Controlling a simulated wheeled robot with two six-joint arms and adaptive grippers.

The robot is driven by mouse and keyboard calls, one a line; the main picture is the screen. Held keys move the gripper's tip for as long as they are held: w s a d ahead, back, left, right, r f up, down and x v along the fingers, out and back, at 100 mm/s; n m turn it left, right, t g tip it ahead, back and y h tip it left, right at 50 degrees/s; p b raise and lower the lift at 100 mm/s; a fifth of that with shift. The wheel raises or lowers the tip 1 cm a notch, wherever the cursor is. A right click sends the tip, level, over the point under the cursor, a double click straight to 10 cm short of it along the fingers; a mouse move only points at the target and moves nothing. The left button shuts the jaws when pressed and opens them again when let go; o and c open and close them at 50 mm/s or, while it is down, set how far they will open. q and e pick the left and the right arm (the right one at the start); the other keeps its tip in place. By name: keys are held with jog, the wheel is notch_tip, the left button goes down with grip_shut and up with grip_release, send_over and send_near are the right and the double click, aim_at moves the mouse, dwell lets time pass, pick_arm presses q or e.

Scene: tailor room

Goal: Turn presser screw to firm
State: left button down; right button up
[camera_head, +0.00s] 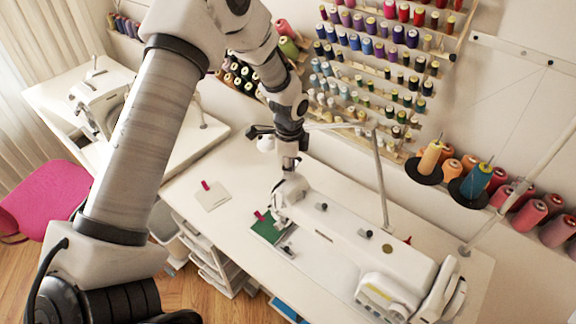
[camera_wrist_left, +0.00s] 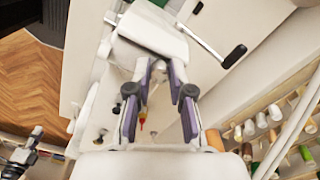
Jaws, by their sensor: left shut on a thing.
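The white sewing machine (camera_head: 365,240) lies along the table, its head end at the left of its body. My left gripper (camera_head: 288,172) reaches down from above onto that head end. In the left wrist view, the two purple-grey fingers of the gripper (camera_wrist_left: 161,72) close in toward the white machine part (camera_wrist_left: 150,35). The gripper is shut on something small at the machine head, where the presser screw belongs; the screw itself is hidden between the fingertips. A green cloth (camera_head: 266,230) with a pink tag lies by the machine's needle end. My right gripper is not in view.
A white square cloth (camera_head: 212,195) with a pink tag lies on the table (camera_head: 205,225), left of the machine. Thread cones (camera_head: 430,160) stand behind the machine, below a wall rack of spools (camera_head: 390,60). Another sewing machine (camera_head: 100,95) stands at the left, near a pink chair (camera_head: 45,195).

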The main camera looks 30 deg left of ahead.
pick_arm(q)
jog(key=m, duration=0.3)
jog(key=shift+s+d+f+m, duration=0.1)
jog(key=shift+s+f+m, duration=0.1)
jog(key=shift+f+m, duration=0.1)
jog(key=m, duration=0.3)
jog(key=shift+m, duration=0.3)
jog(key=m, duration=0.3)
jog(key=shift+m+p, duration=0.3)
jog(key=shift+m, duration=1.7)
jog(key=c, duration=1)
grip_release()
jog(key=shift+c, duration=0.2)
jog(key=shift+w+d+r, duration=0.1)
jog(key=shift+w, duration=0.1)
